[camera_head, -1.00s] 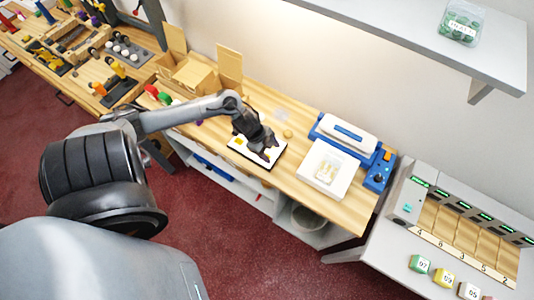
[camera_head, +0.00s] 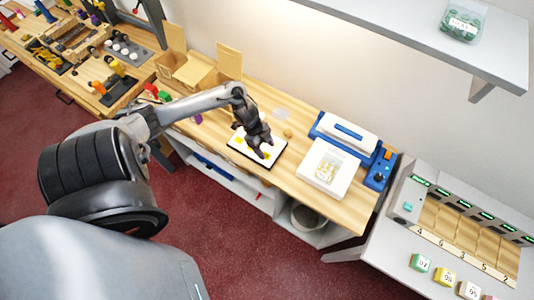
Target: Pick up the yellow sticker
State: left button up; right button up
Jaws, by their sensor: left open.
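Small yellow stickers lie on a white sheet with a dark border (camera_head: 240,148) on the wooden counter. One yellow sticker (camera_head: 239,139) shows at the left of the sheet, and more yellow shows beside my fingertips. My left gripper (camera_head: 263,154) is open and points down over the sheet, its fingers close to the yellow near the middle. I cannot tell whether the fingertips touch the sheet. The gripper hides part of the sheet. My right gripper is not in view.
A blue and white machine (camera_head: 343,133) and a white tray (camera_head: 327,170) stand to the right on the counter. An open cardboard box (camera_head: 192,72) stands to the left. A small round tan object (camera_head: 288,133) lies behind the sheet. A grey shelf (camera_head: 420,40) overhangs at upper right.

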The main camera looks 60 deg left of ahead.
aim_at(270, 158)
pick_arm(q)
jog(key=shift+x, duration=1.75)
jog(key=shift+c, duration=0.3)
jog(key=c, duration=0.8)
